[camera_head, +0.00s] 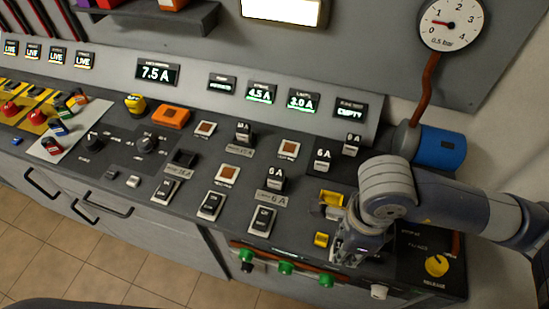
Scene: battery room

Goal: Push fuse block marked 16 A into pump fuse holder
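Several dark fuse blocks with pale faces stand on the sloping console. Blocks reading 6 A are at the centre (276,178), right of it (322,158) and farther back (352,140). Another block (243,130) stands farther left; its mark is too small to read surely. No block clearly reads 16 A. A dark, apparently empty holder (183,158) sits left of centre above a small label; I cannot confirm it is the pump's. My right gripper (350,245) points down at the console's right front, beside yellow parts; its fingers and anything between them are unclear.
Black rocker switches (210,205) line the front. A yellow part (331,198) and a smaller yellow one (321,239) are close to my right gripper. A blue cylinder (440,148) and gauge (451,22) are at right. A yellow knob (437,265) is at the right corner.

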